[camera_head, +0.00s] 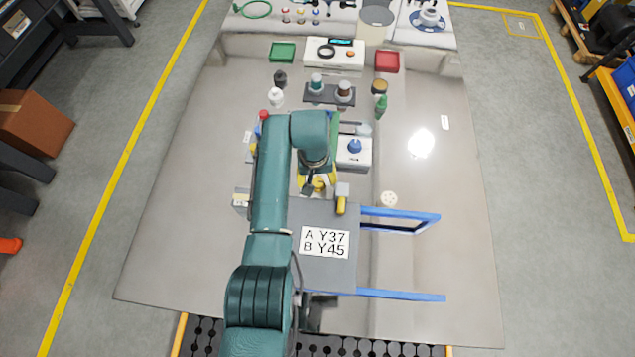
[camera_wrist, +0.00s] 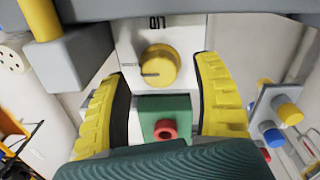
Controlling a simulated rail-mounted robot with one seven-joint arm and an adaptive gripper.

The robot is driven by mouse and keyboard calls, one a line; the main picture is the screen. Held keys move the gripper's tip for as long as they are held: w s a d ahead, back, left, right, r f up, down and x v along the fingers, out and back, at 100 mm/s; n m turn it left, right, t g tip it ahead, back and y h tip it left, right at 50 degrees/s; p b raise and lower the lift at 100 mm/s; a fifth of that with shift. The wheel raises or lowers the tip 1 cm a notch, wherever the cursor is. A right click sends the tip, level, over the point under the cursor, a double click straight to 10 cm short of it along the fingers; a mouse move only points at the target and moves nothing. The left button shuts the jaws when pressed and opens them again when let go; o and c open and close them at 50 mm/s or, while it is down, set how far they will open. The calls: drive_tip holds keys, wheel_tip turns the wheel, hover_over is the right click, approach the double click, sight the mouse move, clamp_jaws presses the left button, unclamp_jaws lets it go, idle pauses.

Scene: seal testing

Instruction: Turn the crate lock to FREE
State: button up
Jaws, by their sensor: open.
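A round yellow knob (camera_wrist: 160,66), which looks like the crate lock, sits on a white panel (camera_wrist: 190,36) in the wrist view. A dark pointer mark on it points to the picture's left. Small dark lettering shows above the knob, upside down and hard to read; I cannot tell whether it says FREE. My gripper (camera_wrist: 161,76) is open, its two yellow fingers with dark pads on either side of the knob. I cannot tell whether they touch it. In the head view my gripper (camera_head: 318,184) is at the far edge of the grey lid (camera_head: 312,268), partly hidden by my arm.
A grey bracket with a yellow post (camera_head: 341,204) stands close right of my gripper. A green block with a red ring (camera_wrist: 165,129) lies between the fingers in the wrist view. Blue bars (camera_head: 400,294) extend right of the lid. The table's right side (camera_head: 440,240) is mostly clear.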

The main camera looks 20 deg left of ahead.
wheel_tip(320, 180, down, 2)
clamp_jaws()
idle(0.5)
